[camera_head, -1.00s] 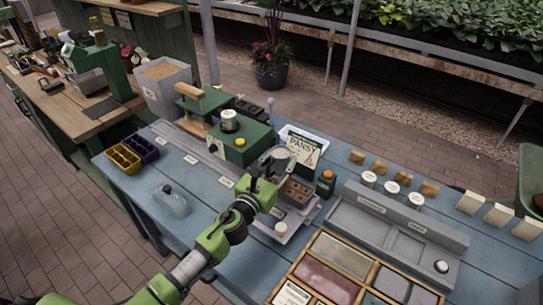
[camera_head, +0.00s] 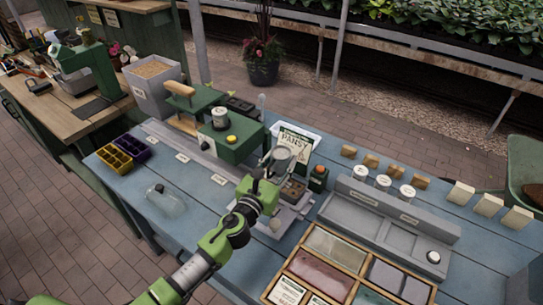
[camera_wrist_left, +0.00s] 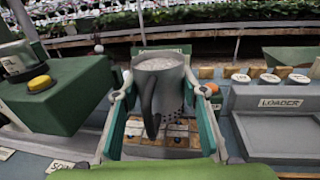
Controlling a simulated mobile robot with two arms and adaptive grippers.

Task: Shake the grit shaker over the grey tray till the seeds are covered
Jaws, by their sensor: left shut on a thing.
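My left gripper (camera_head: 272,168) is shut on the grit shaker (camera_wrist_left: 158,78), a grey cup with a handle and pale grit inside. The shaker also shows in the head view (camera_head: 284,154), held above the bench. In the left wrist view it sits between the green fingers, with dark specks by its lower right side; I cannot tell whether they are holes or falling grit. The grey tray (camera_head: 275,226) lies under and just in front of it, with brown cells (camera_head: 294,188) partly hidden by my gripper. How far the seeds are covered cannot be seen. My right gripper is out of view.
A green machine (camera_head: 231,140) with a yellow button stands left of the shaker. A pansy packet (camera_head: 293,141) stands behind, and an orange-capped bottle (camera_head: 318,178) to the right. A grey loader rack (camera_head: 385,217) and wooden-framed trays (camera_head: 322,270) lie right. A clear dome (camera_head: 165,199) is left.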

